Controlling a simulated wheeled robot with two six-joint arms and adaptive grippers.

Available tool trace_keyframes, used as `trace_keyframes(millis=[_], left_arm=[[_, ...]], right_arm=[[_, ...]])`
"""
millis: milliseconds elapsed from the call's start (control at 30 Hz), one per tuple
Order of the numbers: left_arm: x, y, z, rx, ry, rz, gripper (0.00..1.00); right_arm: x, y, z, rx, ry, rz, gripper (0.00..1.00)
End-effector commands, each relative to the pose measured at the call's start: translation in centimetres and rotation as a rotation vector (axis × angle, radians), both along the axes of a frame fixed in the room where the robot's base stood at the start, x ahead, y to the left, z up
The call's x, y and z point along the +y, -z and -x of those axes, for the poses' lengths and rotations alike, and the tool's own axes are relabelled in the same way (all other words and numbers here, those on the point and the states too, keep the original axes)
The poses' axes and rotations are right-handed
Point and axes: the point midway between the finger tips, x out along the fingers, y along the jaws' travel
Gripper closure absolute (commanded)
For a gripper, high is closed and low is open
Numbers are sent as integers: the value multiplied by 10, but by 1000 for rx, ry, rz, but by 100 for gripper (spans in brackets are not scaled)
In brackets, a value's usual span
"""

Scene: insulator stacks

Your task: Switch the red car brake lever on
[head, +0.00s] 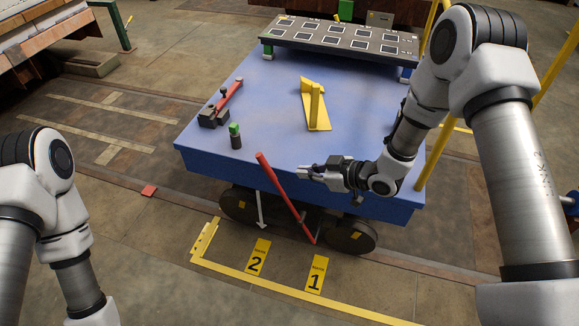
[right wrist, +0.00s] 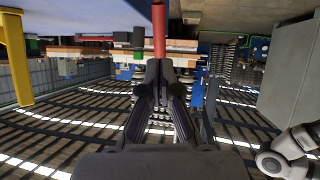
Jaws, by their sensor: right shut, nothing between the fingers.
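A long red lever (head: 283,193) leans at the front side of the blue car (head: 215,150). Its top end is at the deck edge, up and left, and its lower end is near the wheel, down and right. My right gripper (head: 303,172) is shut and empty, pointing left, just right of the lever's upper part. In the right wrist view a red bar (right wrist: 159,32) stands just beyond the shut fingertips (right wrist: 158,65); I cannot tell whether they touch. My left arm shows at the lower left of the head view, with its gripper out of frame.
On the deck are a black clamp with a red handle (head: 230,96), a green-topped black cylinder (head: 235,137), a yellow bracket (head: 318,112) and a dark panel (head: 340,38). Yellow floor plates marked 2 (head: 258,256) and 1 (head: 316,274) lie in front. A white arrow (head: 261,209) hangs beside the lever.

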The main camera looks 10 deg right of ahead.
Motion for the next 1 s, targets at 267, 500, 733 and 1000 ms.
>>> trace_keyframes(millis=[267,500,733,1000], left_arm=[[0,-10,0,0,1,0,100],[0,-9,0,1,1,0,100],[0,-9,0,0,1,0,100],[0,-9,0,0,1,0,100]], right_arm=[[-23,-16,22,0,2,-2,100],[-24,-15,23,1,0,-1,100],[-24,-15,23,0,1,0,100],[1,58,82,197,-28,32,100]])
